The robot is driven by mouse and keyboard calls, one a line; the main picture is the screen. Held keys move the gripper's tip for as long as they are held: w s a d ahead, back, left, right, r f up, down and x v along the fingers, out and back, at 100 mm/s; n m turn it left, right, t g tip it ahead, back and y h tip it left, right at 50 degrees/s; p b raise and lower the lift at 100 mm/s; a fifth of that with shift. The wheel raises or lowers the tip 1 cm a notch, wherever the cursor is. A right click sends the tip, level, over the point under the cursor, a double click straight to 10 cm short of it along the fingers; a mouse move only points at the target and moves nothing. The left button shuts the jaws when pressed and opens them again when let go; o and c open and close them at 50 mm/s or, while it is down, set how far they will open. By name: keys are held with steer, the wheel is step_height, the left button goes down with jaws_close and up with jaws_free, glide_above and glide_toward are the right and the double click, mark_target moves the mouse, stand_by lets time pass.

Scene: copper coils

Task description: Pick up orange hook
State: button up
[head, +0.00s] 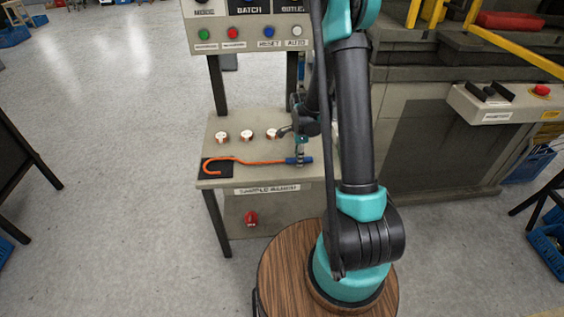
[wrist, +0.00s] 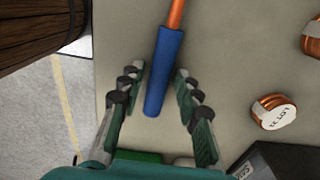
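The orange hook (head: 245,162) lies on the light grey bench (head: 232,125) in the head view, its curved end at the left on a black patch and its blue handle (head: 299,160) at the right. My gripper (head: 301,158) is at the handle end, partly hidden by my arm. In the wrist view, the blue handle (wrist: 164,72) lies between the two spread fingers of my gripper (wrist: 160,82), with a gap on each side. The gripper is open and holds nothing. The hook's curved end is outside the wrist view.
Several copper coils (head: 246,134) with white labels stand on the bench behind the hook; one coil (wrist: 273,112) shows right of the fingers in the wrist view. A button panel (head: 250,35) rises behind the bench. A round wooden surface (wrist: 35,30) is at the wrist view's upper left.

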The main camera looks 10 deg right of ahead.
jaws_close()
step_height(320, 180, up, 20)
stand_by(0.8)
